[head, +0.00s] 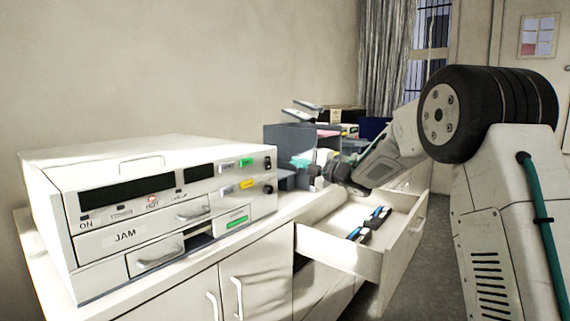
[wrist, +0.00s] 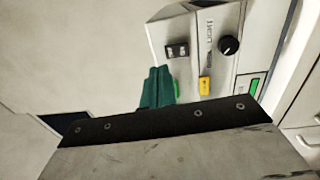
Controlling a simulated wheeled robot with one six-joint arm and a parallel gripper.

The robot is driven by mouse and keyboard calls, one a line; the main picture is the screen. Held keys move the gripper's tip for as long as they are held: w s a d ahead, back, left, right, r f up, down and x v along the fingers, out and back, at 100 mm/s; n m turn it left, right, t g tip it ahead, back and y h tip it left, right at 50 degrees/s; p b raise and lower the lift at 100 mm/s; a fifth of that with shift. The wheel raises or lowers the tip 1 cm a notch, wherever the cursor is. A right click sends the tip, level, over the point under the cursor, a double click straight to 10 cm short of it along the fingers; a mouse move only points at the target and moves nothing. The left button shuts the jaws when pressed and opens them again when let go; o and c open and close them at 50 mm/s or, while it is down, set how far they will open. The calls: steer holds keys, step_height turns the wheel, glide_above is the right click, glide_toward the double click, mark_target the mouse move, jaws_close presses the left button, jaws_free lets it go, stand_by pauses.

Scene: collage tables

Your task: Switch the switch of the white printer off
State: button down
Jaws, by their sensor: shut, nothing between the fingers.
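The white printer (head: 150,170) stands on the counter at the left in the head view, with a "JAM" label and a lit red "HOT" mark on its front. Its black switch (head: 267,163) is at the right end, above a black knob (head: 268,188). In the wrist view the switch (wrist: 177,50) shows as a small black block beside the knob (wrist: 229,45); its position is too small to read. My gripper (head: 301,163) is just right of the printer's end, apart from it. In the wrist view its green fingers (wrist: 155,72) are together and empty, partly covering a green tag.
An open drawer (head: 340,255) holding several blue and black items (head: 370,223) juts out below my arm. Grey organisers (head: 288,136) and boxes (head: 342,114) stand on the counter behind the gripper. Cupboard doors (head: 245,288) with handles are below the printer.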

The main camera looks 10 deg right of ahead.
steer(key=s, duration=0.1)
steer(key=s+d, duration=0.1)
steer(key=s, duration=0.1)
steer(key=s+d+r, duration=0.1)
steer(key=shift+s+d, duration=0.15)
steer(key=shift+s, duration=0.1)
steer(key=shift+f, duration=0.1)
steer(key=d+f+m+h, duration=0.8)
steer(key=d+m+h, duration=0.1)
steer(key=m, duration=0.1)
steer(key=s+d+f+m+g+h, duration=0.2)
steer(key=s+m+g+h, duration=0.15)
steer(key=s, duration=0.25)
steer(key=s+d+f+m+g+h, duration=0.2)
steer(key=s+m, duration=0.3)
steer(key=s, duration=0.1)
steer(key=s+a+m+g+y, duration=0.1)
steer(key=s+a, duration=0.3)
steer(key=s, duration=0.9)
steer(key=s+a+m+g+y, duration=0.1)
steer(key=s+a+m+g, duration=0.2)
steer(key=s, duration=1.1)
steer(key=s+a+m+g+y, duration=0.1)
steer(key=s+a+m+g, duration=0.2)
steer(key=s+a, duration=0.4)
steer(key=shift+s+f+g, duration=0.4)
steer(key=shift+s+g, duration=0.25)
steer(key=shift+s, duration=2.7)
